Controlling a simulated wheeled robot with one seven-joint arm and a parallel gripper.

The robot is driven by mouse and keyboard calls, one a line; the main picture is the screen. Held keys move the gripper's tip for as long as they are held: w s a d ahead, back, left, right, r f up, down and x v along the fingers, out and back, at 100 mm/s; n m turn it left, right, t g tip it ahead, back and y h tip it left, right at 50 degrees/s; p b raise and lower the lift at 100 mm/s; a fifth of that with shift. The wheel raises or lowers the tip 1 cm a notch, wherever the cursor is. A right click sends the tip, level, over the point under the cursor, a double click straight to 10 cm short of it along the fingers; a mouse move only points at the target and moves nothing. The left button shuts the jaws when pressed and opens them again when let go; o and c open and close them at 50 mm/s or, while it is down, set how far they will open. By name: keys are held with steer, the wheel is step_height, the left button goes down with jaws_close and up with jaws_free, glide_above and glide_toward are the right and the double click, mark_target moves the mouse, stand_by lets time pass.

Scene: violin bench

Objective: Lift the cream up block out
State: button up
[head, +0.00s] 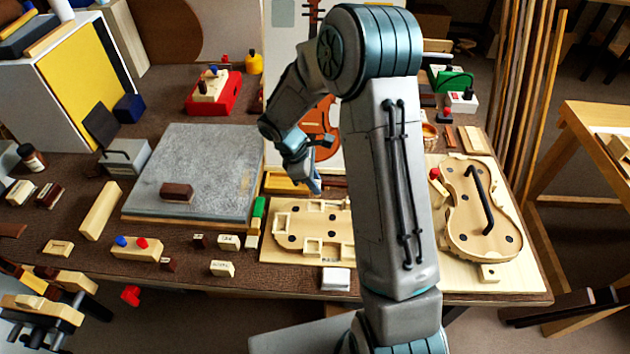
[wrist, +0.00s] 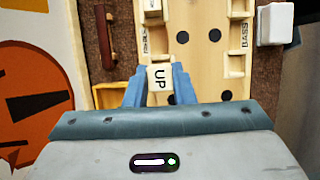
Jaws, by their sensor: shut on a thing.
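The cream block marked UP (wrist: 160,78) is between the fingers of my gripper (wrist: 159,72) in the wrist view, its lettering facing the camera. My gripper is shut on it. In the head view my gripper (head: 316,186) is near the back edge of the pale wooden violin form (head: 290,242), and the block cannot be made out there. The form (wrist: 205,72) also lies beyond the fingers in the wrist view, with small blocks around its rim and dark round holes. I cannot tell how far the held block is above the form.
A yellow tray (head: 284,183) lies behind the form. A grey slab (head: 195,165) is to the left. A white block (head: 336,279) is at the form's front edge. A violin body in a frame (head: 455,235) is at right. My arm hides part of the bench.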

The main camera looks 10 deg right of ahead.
steer(key=shift+r+p, duration=2.4)
steer(key=shift+r, duration=0.95)
steer(key=shift+f, duration=0.1)
